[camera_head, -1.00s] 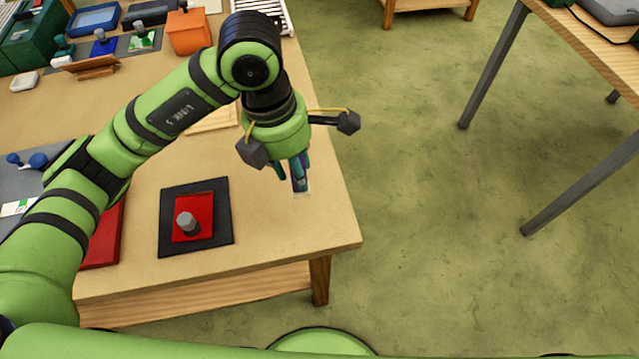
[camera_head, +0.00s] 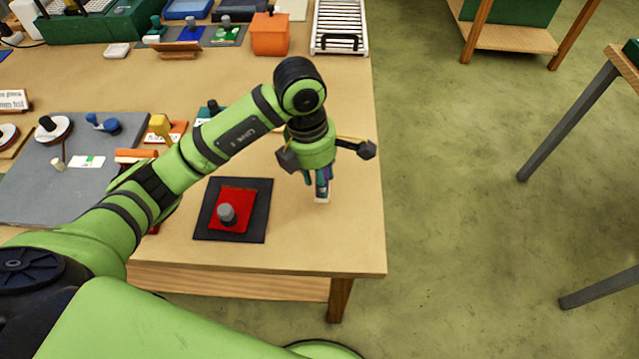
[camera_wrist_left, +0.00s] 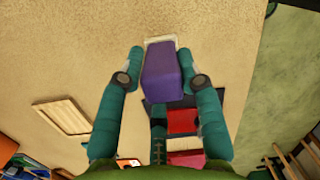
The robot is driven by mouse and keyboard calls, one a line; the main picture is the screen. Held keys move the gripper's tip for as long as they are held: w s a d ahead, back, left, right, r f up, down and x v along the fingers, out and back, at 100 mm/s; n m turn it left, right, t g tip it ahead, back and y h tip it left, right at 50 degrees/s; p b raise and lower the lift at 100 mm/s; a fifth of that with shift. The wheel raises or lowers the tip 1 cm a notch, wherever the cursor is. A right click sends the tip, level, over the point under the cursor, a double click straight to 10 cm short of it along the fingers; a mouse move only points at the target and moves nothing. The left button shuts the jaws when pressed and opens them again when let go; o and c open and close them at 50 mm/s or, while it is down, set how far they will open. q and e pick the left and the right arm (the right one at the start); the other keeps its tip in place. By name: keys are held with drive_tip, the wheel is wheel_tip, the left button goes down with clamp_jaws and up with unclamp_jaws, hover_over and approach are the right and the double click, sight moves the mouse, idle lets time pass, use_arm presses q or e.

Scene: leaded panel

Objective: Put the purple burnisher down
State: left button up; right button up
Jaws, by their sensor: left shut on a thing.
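My left gripper (camera_head: 320,187) points down over the right part of the tan table, near its right edge. In the left wrist view its two teal fingers are on either side of the purple burnisher (camera_wrist_left: 162,75), shut on it. A pale patch (camera_wrist_left: 160,40) shows past the far end of the burnisher, close to the tabletop. In the head view the fingers mostly hide the burnisher, and a small white patch (camera_head: 322,200) shows under the fingertips. I cannot tell whether the burnisher touches the table. My right gripper is not in view.
A black mat (camera_head: 257,237) with a red block (camera_head: 235,197) and grey knob lies left of the gripper. A grey board (camera_head: 30,180) with tools is farther left. An orange box (camera_head: 270,35) and white rack (camera_head: 340,27) stand at the back. Bare tabletop lies in front.

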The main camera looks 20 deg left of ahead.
use_arm(q)
wheel_tip(320, 180, down, 3)
drive_tip(key=shift+s+f+p, duration=0.1)
drive_tip(key=shift+f+p, duration=0.1)
drive_tip(key=shift+p, duration=0.55)
drive_tip(key=shift+f, duration=0.2)
drive_tip(key=shift+f, duration=0.1)
drive_tip(key=shift+f+b, duration=0.15)
drive_tip(key=shift+b, duration=0.15)
drive_tip(key=o, duration=1.1)
drive_tip(key=shift+c, duration=0.2)
